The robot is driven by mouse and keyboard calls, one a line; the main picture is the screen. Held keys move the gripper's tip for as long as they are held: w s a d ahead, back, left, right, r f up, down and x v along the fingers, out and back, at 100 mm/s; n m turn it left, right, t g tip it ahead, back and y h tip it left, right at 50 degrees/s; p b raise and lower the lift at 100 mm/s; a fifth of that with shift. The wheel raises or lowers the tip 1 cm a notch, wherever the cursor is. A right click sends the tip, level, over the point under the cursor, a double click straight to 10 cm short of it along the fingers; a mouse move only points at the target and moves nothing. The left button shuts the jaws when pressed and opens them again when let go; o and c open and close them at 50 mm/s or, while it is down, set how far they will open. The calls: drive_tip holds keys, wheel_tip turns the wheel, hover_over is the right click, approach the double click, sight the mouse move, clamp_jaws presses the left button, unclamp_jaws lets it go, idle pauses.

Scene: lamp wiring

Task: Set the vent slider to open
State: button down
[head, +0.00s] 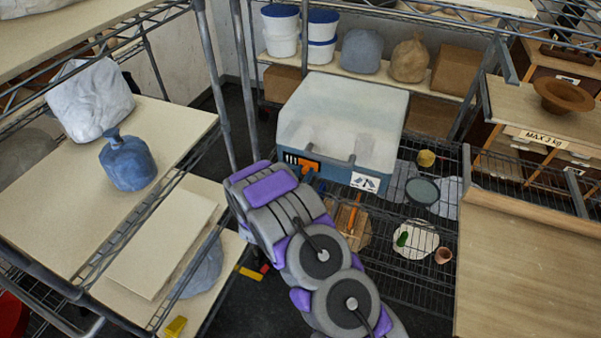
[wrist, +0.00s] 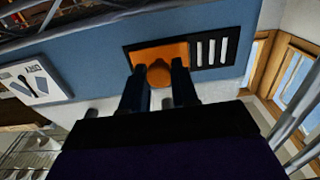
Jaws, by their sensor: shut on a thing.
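The vent slider (head: 309,164) is an orange plate with a round knob on the blue front of a box with a cloudy white lid (head: 345,105). In the wrist view the slider (wrist: 150,55) covers one side of a dark vent panel (wrist: 226,47). Several pale slots show uncovered on the right of the panel there. My gripper (wrist: 159,78) is shut on the slider's orange knob, with a dark finger on each side of it. In the head view my arm hides most of the gripper.
A label with a picture (head: 365,182) hangs on the box front. The box stands on a wire shelf (head: 400,285) holding a green-grey dish (head: 422,191) and a small clay pot (head: 443,255). Metal posts rise left of the box.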

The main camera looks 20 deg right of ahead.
drive_tip(key=c, duration=0.9)
unclamp_jaws()
drive_tip(key=shift+s+d, duration=0.1)
drive_tip(key=shift+d, duration=0.1)
drive_tip(key=shift+o, duration=0.2)
drive_tip(key=shift+a, duration=0.1)
drive_tip(key=shift+s+a, duration=0.2)
drive_tip(key=p+v, duration=0.2)
drive_tip(key=v, duration=1.4)
drive_tip(key=shift+s+a, duration=0.2)
drive_tip(key=shift+s, duration=0.15)
